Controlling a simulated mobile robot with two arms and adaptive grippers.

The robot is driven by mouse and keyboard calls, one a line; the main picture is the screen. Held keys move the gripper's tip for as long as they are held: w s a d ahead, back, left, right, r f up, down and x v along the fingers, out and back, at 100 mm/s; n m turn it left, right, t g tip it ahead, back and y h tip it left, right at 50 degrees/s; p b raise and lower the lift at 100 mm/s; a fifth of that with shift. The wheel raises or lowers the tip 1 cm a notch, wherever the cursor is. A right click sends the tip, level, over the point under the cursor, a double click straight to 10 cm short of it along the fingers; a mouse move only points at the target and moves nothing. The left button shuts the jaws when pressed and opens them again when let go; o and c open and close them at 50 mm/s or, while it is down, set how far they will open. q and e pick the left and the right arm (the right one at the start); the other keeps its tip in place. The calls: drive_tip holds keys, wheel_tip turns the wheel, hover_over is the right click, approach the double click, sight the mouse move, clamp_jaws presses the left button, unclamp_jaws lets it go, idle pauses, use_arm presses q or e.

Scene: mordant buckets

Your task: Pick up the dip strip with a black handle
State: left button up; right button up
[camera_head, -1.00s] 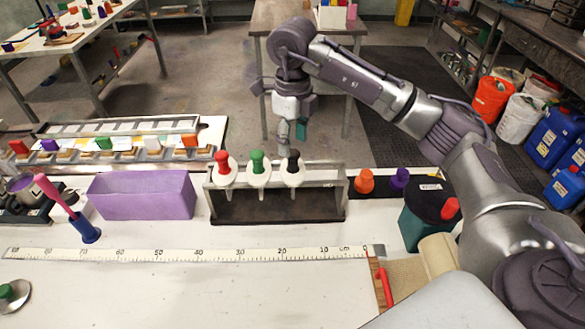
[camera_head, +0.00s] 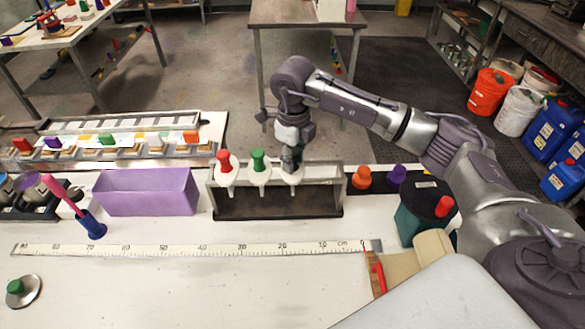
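A grey rack (camera_head: 330,190) holds three white dip strips upright in a row. One has a red handle (camera_head: 223,160) at the left, and one has a green handle (camera_head: 258,160) in the middle. The dip strip with a black handle (camera_head: 291,177) stands at the right; only its white part shows clearly. My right gripper (camera_head: 290,164) points down right over it, its fingers at the handle and covering it. Whether the fingers have closed on the handle cannot be made out. My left gripper is out of view.
A purple bin (camera_head: 147,192) stands left of the rack. Orange (camera_head: 361,178) and purple (camera_head: 396,176) stoppers and a dark green container (camera_head: 422,215) stand to the right. A measuring tape (camera_head: 190,250) lies in front; the table front is mostly clear.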

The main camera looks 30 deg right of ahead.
clamp_jaws()
